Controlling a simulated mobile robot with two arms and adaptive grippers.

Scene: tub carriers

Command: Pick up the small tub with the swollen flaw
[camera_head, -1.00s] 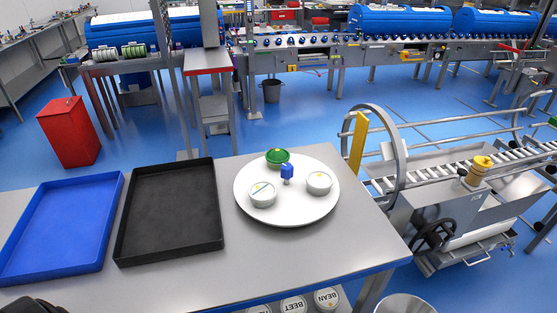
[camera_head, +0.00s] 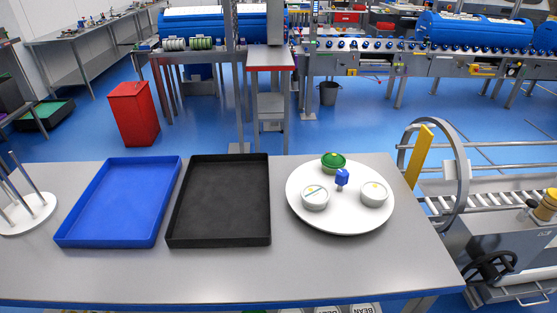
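A round white carrier (camera_head: 341,222) with a blue centre knob (camera_head: 342,178) stands on the right part of the table. It bears three small tubs. A green tub (camera_head: 333,162) is at the back. A white tub with a dark line and a yellow mark on its lid (camera_head: 315,197) is at the front left. A white tub with a small yellow mark (camera_head: 374,193) is at the right. At this size I cannot tell which lid is swollen. Neither of my grippers is in view.
An empty blue tray (camera_head: 118,204) and an empty black tray (camera_head: 220,204) lie left of the carrier on the grey table (camera_head: 310,262). A white round base with grey rods (camera_head: 30,212) stands at the left edge. The table's front strip is clear. A roller conveyor (camera_head: 492,195) is beyond the right edge.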

